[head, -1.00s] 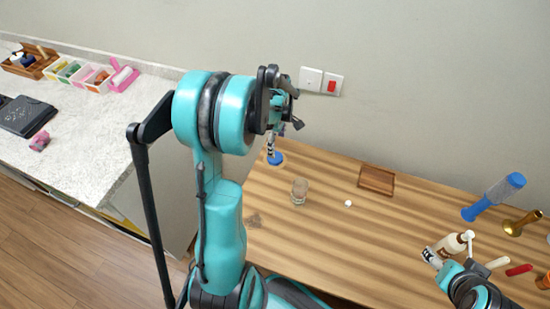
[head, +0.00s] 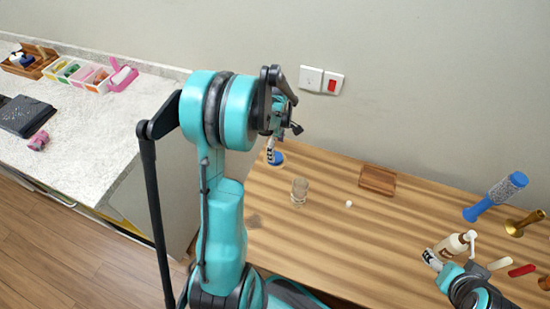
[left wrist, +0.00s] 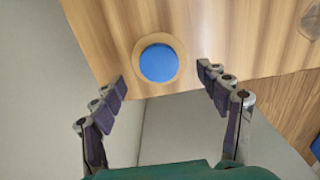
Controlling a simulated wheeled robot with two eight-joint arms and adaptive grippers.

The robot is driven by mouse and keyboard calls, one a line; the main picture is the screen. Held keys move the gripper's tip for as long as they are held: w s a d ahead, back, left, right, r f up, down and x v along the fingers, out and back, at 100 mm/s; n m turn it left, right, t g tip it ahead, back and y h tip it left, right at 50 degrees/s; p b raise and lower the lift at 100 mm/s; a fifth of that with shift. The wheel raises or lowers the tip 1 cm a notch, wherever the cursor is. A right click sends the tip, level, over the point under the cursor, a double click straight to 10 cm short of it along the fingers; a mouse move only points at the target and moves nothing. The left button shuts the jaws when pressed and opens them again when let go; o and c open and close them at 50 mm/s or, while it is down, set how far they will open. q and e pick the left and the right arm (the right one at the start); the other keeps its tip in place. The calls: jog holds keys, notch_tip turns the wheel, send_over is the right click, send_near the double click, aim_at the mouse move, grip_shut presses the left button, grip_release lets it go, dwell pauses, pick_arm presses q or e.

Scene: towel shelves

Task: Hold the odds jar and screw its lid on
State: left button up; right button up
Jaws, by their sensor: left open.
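A small clear glass jar (head: 299,191) stands upright on the wooden table, right of my left arm; what it holds is too small to tell. It shows partly at the upper right of the left wrist view (left wrist: 311,22). A round blue disc (left wrist: 159,62), which looks like the lid, lies on the table with a tan ring around it. In the head view the disc (head: 277,158) is partly hidden by my left gripper (head: 270,156). My left gripper (left wrist: 163,88) is open and empty above the table edge beside the disc. My right gripper (head: 431,258) is near a pump bottle; its jaws are unclear.
A wooden tray (head: 377,180) and a small white ball (head: 349,204) lie right of the jar. A white counter (head: 100,130) is at the left.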

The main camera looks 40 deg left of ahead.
pick_arm(q)
jog(key=f, duration=0.1)
jog(key=f+b, duration=0.1)
jog(key=f, duration=0.1)
jog(key=f+b, duration=0.1)
jog(key=f, duration=0.1)
jog(key=shift+a+f, duration=0.1)
jog(key=shift+a, duration=0.15)
jog(key=c, duration=0.8)
